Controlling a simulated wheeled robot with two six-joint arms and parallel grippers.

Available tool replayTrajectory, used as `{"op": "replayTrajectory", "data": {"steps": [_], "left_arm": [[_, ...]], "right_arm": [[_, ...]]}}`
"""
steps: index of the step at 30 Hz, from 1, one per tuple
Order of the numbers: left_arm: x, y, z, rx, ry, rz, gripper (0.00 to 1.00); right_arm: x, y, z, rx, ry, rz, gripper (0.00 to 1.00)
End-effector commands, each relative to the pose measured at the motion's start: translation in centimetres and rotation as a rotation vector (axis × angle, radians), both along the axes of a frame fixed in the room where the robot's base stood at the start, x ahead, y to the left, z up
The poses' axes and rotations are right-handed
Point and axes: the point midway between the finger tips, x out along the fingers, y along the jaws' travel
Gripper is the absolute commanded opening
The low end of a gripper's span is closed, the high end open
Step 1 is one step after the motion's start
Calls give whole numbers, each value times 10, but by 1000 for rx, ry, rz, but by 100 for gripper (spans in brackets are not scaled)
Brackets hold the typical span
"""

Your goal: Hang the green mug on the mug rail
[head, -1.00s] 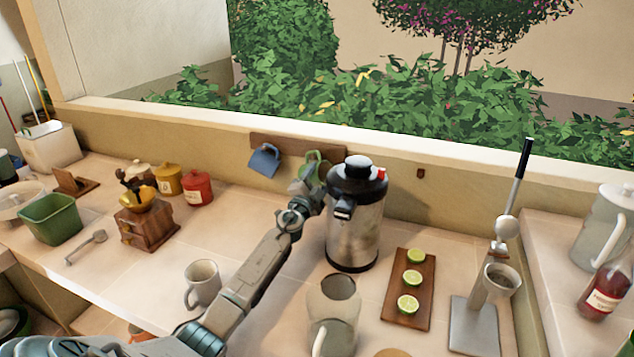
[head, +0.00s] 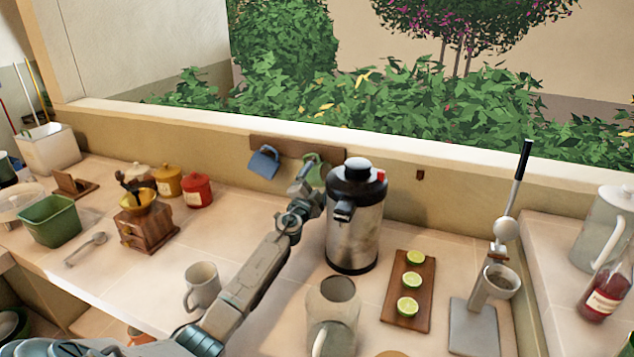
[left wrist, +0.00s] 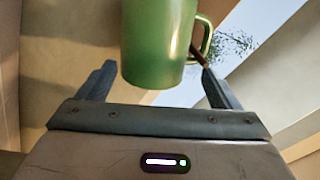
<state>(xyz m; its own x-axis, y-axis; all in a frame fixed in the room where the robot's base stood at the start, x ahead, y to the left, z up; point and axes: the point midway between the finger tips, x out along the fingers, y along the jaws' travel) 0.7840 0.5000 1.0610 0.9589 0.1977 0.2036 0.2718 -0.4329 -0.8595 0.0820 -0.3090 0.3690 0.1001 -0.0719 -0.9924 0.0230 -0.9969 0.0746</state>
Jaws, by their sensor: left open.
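The mug rail (head: 290,147) is a brown board on the wall below the window ledge. The green mug (head: 314,172) is at its right part, partly hidden by my left gripper and the steel urn. In the left wrist view the green mug (left wrist: 158,45) shows large beyond the fingers, with its handle at the right and a brown peg end by the handle loop. My left gripper (head: 304,180) is just in front of the mug, open, its fingers apart with a gap to the mug's sides. My right gripper is not in view.
A blue mug (head: 264,162) hangs on the rail's left part. The steel urn (head: 354,225) stands close right of my left gripper. A pale mug (head: 202,285) and a glass jug (head: 332,315) stand nearer. Counter left of my arm is partly clear.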

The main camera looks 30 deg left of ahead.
Motion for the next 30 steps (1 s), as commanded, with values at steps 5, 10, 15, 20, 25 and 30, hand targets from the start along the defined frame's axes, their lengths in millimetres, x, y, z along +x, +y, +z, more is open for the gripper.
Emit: {"op": "replayTrajectory", "data": {"steps": [5, 10, 15, 20, 25, 30], "left_arm": [[-19, -4, -3, 3, 2, 0, 86], [-50, -10, -11, 2, 1, -2, 86], [-77, -16, -17, 2, 0, -2, 86], [-95, -19, -20, 3, -1, -1, 86], [-102, -21, -21, 2, -1, 0, 86], [-102, -21, -19, 2, -1, 0, 86]], "right_arm": [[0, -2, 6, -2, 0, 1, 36], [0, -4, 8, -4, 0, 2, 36], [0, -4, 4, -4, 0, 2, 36], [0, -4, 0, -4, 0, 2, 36], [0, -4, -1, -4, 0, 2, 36], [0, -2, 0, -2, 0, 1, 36]]}}
